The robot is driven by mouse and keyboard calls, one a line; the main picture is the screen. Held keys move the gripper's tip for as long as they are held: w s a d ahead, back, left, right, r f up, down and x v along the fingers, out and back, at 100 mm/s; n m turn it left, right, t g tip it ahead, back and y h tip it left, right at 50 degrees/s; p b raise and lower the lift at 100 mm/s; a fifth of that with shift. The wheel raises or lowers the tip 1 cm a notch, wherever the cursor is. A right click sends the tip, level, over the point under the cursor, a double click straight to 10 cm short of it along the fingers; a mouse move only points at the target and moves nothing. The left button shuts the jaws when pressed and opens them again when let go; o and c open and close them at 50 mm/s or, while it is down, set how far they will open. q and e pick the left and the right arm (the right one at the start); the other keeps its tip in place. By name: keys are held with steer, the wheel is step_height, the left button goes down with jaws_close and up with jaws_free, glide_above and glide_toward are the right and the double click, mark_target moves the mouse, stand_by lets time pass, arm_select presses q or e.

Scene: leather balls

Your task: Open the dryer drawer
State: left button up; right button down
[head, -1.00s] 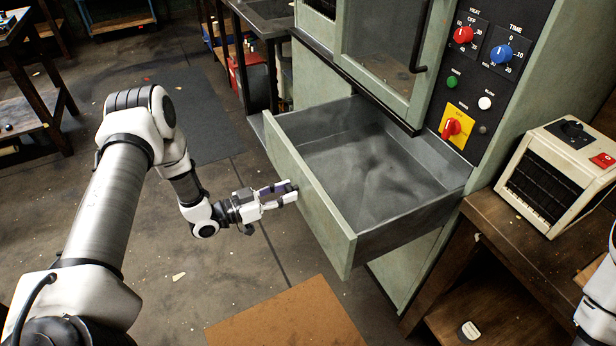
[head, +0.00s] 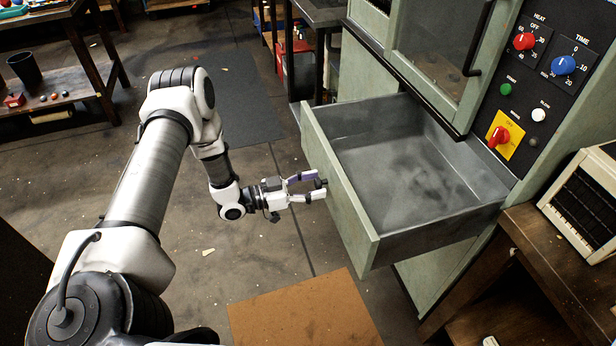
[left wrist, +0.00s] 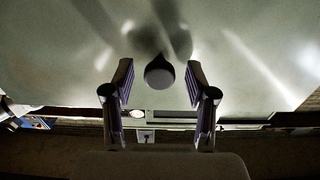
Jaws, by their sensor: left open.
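The dryer drawer (head: 335,195) is pulled out, with a pale green front and an empty-looking grey inside. My left gripper (head: 319,187) is open at the outer face of the drawer front. In the left wrist view a dark round knob (left wrist: 159,74) on a pale green face shows between the spread fingers of the gripper (left wrist: 160,96). The fingers look apart from the knob on both sides. My right gripper is not in view.
The dryer body (head: 440,60) carries a control panel with a red knob (head: 524,41) and a blue knob (head: 563,65). A wooden bench (head: 560,250) with a cream heater (head: 590,205) stands at right. A brown board (head: 300,315) lies on the floor.

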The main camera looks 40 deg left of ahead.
arm_select(q)
steer(key=v, duration=1.2)
steer(key=d+f+n+g+y, duration=0.55)
steer(key=d+f, duration=0.45)
steer(key=d, duration=0.4)
steer(key=s+d+f+n+g+y, duration=0.1)
steer(key=s+g, duration=0.3)
steer(key=s, duration=0.5)
steer(key=s+f+n+g+y, duration=0.1)
steer(key=s+g+y, duration=0.3)
steer(key=s, duration=0.6)
steer(key=shift+s+d+f+g, duration=0.2)
steer(key=shift+d+f+g, duration=0.2)
steer(key=shift+f, duration=0.1)
